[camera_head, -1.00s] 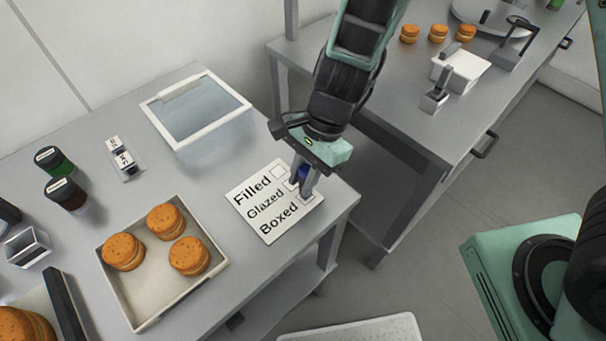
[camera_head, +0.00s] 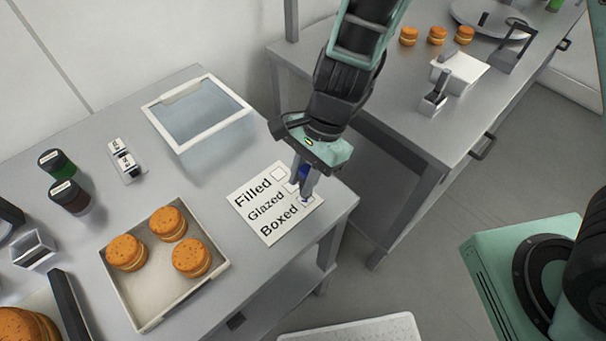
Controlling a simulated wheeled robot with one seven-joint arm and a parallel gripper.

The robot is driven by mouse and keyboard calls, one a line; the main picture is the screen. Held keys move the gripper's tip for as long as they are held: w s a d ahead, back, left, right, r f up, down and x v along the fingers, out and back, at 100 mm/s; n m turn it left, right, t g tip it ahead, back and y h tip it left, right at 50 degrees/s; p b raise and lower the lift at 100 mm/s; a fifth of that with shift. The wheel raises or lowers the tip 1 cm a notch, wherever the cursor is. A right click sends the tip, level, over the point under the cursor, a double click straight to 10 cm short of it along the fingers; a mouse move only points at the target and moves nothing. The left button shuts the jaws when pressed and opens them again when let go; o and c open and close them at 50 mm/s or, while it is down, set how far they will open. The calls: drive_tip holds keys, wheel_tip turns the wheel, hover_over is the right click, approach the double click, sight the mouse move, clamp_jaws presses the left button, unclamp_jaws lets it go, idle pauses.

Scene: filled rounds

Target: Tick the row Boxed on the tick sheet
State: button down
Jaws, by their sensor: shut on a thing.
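The tick sheet (camera_head: 258,219) lies flat near the right end of the left table, with rows Filled, Glazed and Boxed. Its box beside Filled (camera_head: 279,173) looks empty. My gripper (camera_head: 304,190) is over the right side of the sheet, shut on a small blue pen (camera_head: 303,173) that points down. The fingers cover most of the Glazed box. The Boxed box (camera_head: 306,201) shows partly by the fingertips, with a small dark blue spot in it; I cannot tell whether that is the pen tip or a mark.
A tray (camera_head: 147,319) with three filled rounds and a clear, white-rimmed box (camera_head: 205,138) stand near the sheet. Two dark jars (camera_head: 70,197) are at the left. A second table (camera_head: 395,110) holds more rounds and tools.

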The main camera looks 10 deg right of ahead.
drive_tip(key=shift+r+p, duration=2.5)
drive_tip(key=shift+r, duration=0.45)
